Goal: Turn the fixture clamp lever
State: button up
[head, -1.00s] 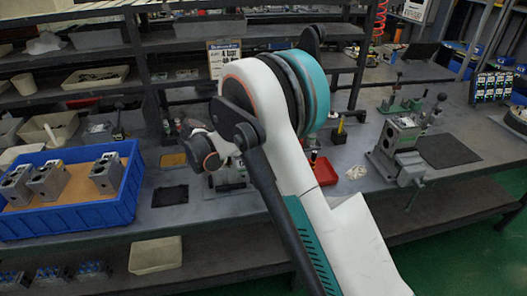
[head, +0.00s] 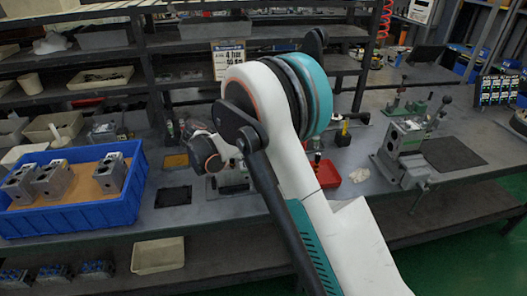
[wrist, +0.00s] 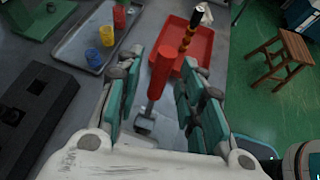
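In the wrist view my gripper (wrist: 162,92) is open, its two teal-and-grey fingers well apart. A red cylindrical handle (wrist: 161,72) on a short grey metal part (wrist: 145,121) shows in the gap between them, with no clear contact. I cannot tell whether it is the clamp lever. In the head view a grey fixture with a block (head: 404,140) stands on the bench at right. A lever with a black knob (head: 444,104) rises from it. My arm hides my gripper in the head view and partly hides another grey block or fixture (head: 232,181).
A red tray (wrist: 207,62) holding a screwdriver-like tool lies beyond the fingers. A grey tray (wrist: 70,48) with coloured cups and a dark block (wrist: 33,112) lie left. A blue crate (head: 75,216) of metal blocks stands at the bench's left. Green floor (wrist: 262,95) is right.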

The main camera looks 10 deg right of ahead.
jog(key=v, duration=1.1)
jog(key=shift+a, duration=0.3)
jog(key=shift+s+r, duration=0.1)
jog(key=shift+s, duration=0.05)
jog(key=shift+d, duration=0.25)
jog(key=c, duration=0.6)
jog(key=d+m+y, duration=0.1)
jog(key=d, duration=0.1)
jog(key=s+d+f+m+y, duration=0.1)
jog(key=d, duration=0.2)
jog(key=s+d+m+g+y+p, duration=0.1)
jog(key=d, duration=0.2)
jog(key=shift+f, duration=0.3)
grip_shut()
jog(key=s+d+f+m+y+p, duration=0.2)
jog(key=s+d+f+m+y, duration=0.15)
jog(key=d+m+y, duration=0.35)
jog(key=s+d+r+m+t+y+p, duration=0.1)
jog(key=d+r+m+t+y+p, duration=0.2)
jog(key=d+r+m+t+y, duration=0.55)
jog(key=w+a+f+m+g+h+b, duration=0.1)
jog(key=w+a+f+m+g+b, duration=0.1)
jog(key=a+f, duration=0.7)
jog(key=shift+w+g+h+b, duration=0.35)
jog(key=shift+w+g+b, duration=0.3)
jog(key=shift+w+b, duration=0.9)
